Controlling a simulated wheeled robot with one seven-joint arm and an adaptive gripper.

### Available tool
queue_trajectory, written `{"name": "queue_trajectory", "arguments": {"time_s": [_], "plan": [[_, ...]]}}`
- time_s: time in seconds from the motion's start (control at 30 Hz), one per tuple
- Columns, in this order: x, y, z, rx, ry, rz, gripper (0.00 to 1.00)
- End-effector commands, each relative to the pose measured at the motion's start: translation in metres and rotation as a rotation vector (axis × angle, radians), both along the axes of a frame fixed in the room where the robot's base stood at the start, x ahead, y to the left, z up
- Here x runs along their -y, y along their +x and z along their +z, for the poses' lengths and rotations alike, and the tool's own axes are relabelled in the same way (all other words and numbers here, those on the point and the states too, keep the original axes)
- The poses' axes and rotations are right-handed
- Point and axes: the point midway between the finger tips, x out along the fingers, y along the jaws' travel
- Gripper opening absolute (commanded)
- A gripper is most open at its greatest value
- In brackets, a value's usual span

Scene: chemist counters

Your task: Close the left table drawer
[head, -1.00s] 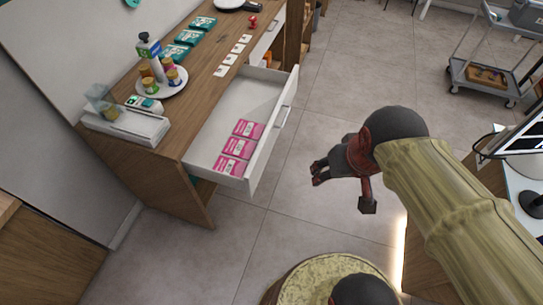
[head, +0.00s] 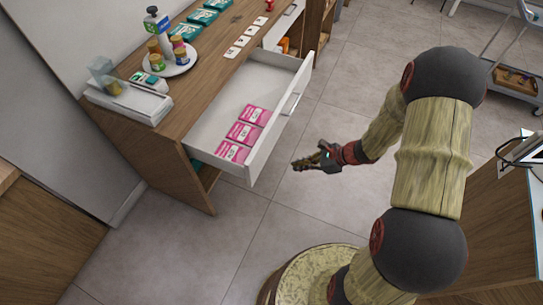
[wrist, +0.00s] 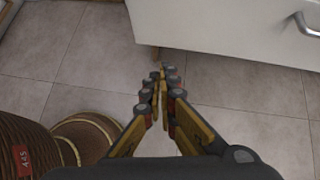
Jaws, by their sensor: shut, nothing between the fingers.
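The left table drawer (head: 284,121) is pulled out from the wooden table (head: 176,140). It is white, with a metal bar handle (head: 291,104) on its front, and holds several pink-and-white boxes (head: 244,133). My gripper (head: 297,165) is shut and empty, in front of the drawer front near its lower end and apart from it. In the wrist view the gripper's fingers (wrist: 163,80) meet just short of the white drawer front (wrist: 220,28), and the handle (wrist: 305,24) shows at the upper right.
A tray with bottles (head: 168,63), teal boxes (head: 203,17) and white cards (head: 237,42) lie on the tabletop. A grey trolley (head: 512,78) stands at the far right. The tiled floor before the drawer is clear.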

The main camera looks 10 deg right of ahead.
Motion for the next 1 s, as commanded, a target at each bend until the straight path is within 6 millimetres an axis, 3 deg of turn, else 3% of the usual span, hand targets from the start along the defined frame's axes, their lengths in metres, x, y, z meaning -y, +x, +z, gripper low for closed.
{"name": "queue_trajectory", "arguments": {"time_s": [0.03, 0.1, 0.33, 0.83, 1.0], "plan": [[0.006, 0.016, 0.005, 0.006, 0.01, -0.063, 0.0], [0.012, 0.03, 0.01, 0.003, 0.026, -0.132, 0.0], [0.007, 0.037, 0.001, -0.026, 0.045, -0.182, 0.0], [-0.048, 0.076, -0.063, -0.025, 0.043, -0.177, 0.0], [-0.068, 0.09, -0.059, -0.022, 0.043, -0.177, 0.0]]}}
